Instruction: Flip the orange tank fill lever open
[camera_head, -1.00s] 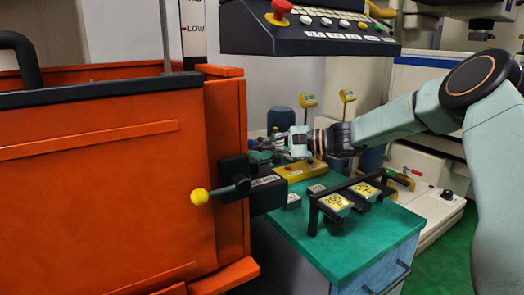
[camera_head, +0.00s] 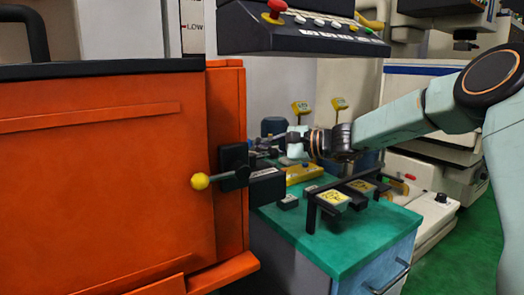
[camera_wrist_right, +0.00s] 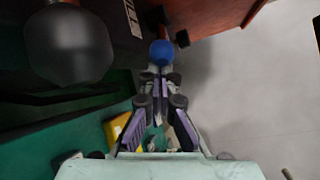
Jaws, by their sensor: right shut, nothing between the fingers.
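The orange tank (camera_head: 100,180) fills the left of the head view; part of it shows at the top of the wrist view (camera_wrist_right: 215,12). A lever with a yellow ball knob (camera_head: 200,181) sticks out from a black block (camera_head: 234,160) on its right side. In the wrist view a blue ball (camera_wrist_right: 162,52) lies just beyond my right fingertips, near a white label (camera_wrist_right: 132,18); its contact with them is unclear. My right gripper (camera_wrist_right: 158,82) is shut and empty. In the head view it (camera_head: 268,147) points left, behind the black block. My left gripper is not in view.
A green-topped cabinet (camera_head: 350,240) holds a black rack (camera_head: 345,197) and a yellow block (camera_head: 302,173) below my right gripper. A control panel (camera_head: 305,35) hangs above. A large dark ball (camera_wrist_right: 70,45) is close on the left of the wrist view.

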